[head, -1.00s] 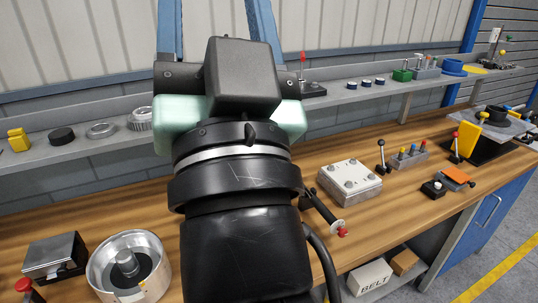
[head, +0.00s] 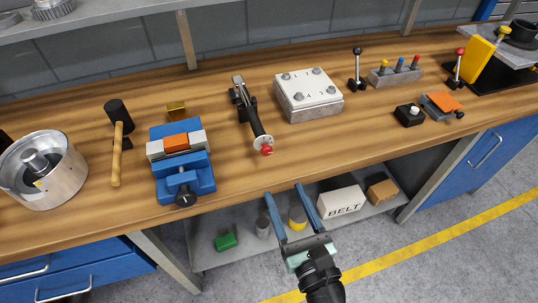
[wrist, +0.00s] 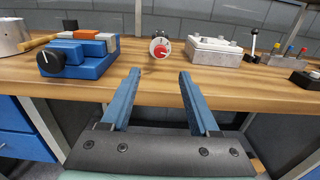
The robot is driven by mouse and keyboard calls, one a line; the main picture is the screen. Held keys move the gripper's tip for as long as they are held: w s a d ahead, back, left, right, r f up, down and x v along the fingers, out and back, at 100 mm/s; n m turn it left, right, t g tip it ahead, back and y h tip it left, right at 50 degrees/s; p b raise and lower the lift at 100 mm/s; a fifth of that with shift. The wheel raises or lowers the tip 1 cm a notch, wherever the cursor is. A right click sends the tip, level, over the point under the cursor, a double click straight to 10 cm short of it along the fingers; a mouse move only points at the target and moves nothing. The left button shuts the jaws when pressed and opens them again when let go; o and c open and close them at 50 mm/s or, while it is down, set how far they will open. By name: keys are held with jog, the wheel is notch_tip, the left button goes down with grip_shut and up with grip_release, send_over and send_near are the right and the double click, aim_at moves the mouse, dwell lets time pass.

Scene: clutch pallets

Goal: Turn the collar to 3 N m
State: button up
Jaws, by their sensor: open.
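A black-handled tool (head: 250,115), which looks like a torque wrench, lies on the workbench with its handle end toward the front edge. At that end sits a pale round collar (head: 262,141) with a red knob (head: 267,150). In the wrist view the collar (wrist: 153,43) faces me as a white disc with dark marks, with the red knob (wrist: 164,50) on it; the marks are too small to read. My gripper (head: 283,191) is open and empty in front of the bench edge, apart from the collar. In the wrist view the collar shows beyond and between the fingertips (wrist: 160,72).
The bench edge and lower shelf with a BELT box (head: 341,202) lie near my gripper.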

aim_at(268, 153)
jog(key=x, duration=1.1)
jog(key=shift+s, duration=0.1)
grip_shut()
